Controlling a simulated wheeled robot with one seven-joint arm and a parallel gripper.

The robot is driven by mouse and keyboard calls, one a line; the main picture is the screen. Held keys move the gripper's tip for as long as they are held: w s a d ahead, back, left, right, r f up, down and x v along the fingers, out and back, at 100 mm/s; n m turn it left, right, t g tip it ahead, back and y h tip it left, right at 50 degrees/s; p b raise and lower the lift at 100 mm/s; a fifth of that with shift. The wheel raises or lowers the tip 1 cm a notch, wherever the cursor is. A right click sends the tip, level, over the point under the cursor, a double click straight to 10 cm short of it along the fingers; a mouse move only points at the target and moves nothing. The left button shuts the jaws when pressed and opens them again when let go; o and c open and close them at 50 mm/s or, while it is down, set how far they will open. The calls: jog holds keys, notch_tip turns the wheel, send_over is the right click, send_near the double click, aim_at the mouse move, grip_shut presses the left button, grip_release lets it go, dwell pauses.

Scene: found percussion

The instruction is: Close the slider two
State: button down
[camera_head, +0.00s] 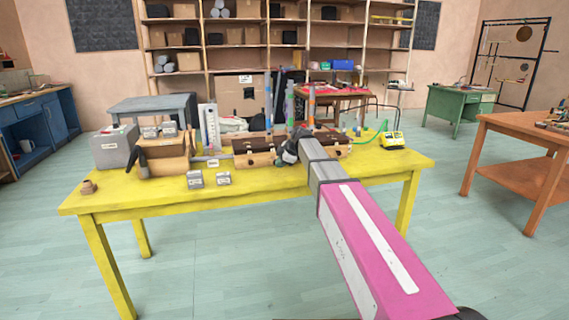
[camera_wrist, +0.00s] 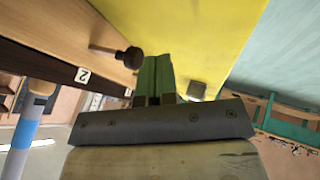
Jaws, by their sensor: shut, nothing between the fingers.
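In the wrist view, my gripper (camera_wrist: 153,72) shows two green fingers pressed together with nothing between them. Just left of the fingertips is a dark round knob (camera_wrist: 133,57) on a short rod that comes out of a wooden box (camera_wrist: 50,62). A white label "2" (camera_wrist: 82,74) is on this box near the knob. I cannot tell whether the fingers touch the knob. In the head view, the long wooden box (camera_head: 252,158) lies on the yellow table, partly hidden by my arm. The gripper's fingertips are hidden there, and slider two cannot be made out.
The yellow table (camera_head: 250,192) also holds a grey box (camera_head: 113,150), a wooden unit (camera_head: 165,160), small grey blocks (camera_head: 195,180) and a yellow device (camera_head: 392,140). Upright coloured tubes (camera_head: 268,103) rise behind the box. The table's front right is clear except for my arm.

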jog(key=shift+w+a, duration=0.25)
jog(key=shift+w, duration=0.4)
jog(key=shift+w, duration=0.1)
jog(key=w, duration=0.1)
jog(key=w+a, duration=0.1)
jog(key=w, duration=0.1)
jog(key=shift+w, duration=0.3)
jog(key=shift+s, duration=0.1)
